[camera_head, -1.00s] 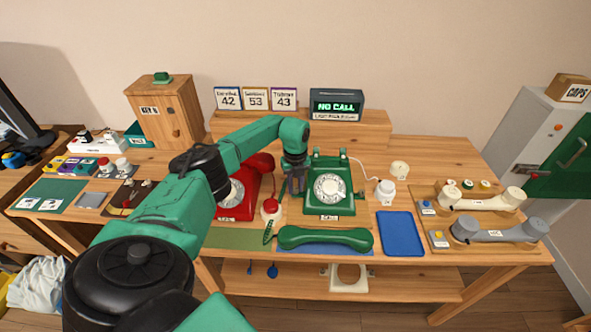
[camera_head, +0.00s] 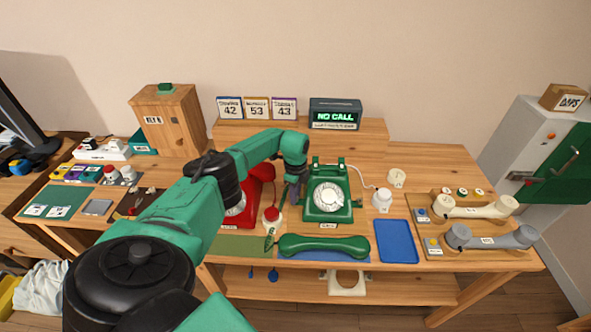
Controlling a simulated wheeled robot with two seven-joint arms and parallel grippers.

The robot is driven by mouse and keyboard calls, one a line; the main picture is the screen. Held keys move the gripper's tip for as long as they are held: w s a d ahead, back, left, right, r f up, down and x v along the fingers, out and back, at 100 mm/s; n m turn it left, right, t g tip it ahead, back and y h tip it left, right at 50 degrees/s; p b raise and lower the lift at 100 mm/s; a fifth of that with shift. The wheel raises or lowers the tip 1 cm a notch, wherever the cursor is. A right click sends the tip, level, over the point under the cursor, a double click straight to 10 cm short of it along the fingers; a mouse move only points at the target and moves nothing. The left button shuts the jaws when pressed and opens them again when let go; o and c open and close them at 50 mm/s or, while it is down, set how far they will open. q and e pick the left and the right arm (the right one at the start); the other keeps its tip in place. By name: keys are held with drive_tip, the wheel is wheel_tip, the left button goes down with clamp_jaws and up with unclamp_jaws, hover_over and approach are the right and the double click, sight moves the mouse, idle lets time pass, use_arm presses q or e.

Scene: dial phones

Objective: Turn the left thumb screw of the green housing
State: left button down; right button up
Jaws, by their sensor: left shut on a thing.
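The green dial phone (camera_head: 328,194), the green housing, stands upright in the middle of the table with its white dial facing me. Its green handset (camera_head: 324,246) lies off it, in front. My left arm reaches in from the left, and my left gripper (camera_head: 291,192) points down at the left side of the green housing. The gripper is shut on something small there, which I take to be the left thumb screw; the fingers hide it. My right gripper is not in view.
The red phone (camera_head: 236,208) stands close on the left, partly behind my arm. A blue tray (camera_head: 398,241) is empty at right. Cream (camera_head: 470,207) and grey (camera_head: 492,237) handsets lie farther right.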

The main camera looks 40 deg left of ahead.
use_arm(q)
drive_tip(key=shift+r+n, duration=0.1)
drive_tip(key=shift+n, duration=0.3)
drive_tip(key=c, duration=0.7)
unclamp_jaws()
drive_tip(key=shift+r, duration=0.45)
wheel_tip(320, 180, up, 14)
drive_tip(key=shift+f+b, duration=0.2)
drive_tip(key=shift+b, duration=0.2)
drive_tip(key=shift+f, duration=0.1)
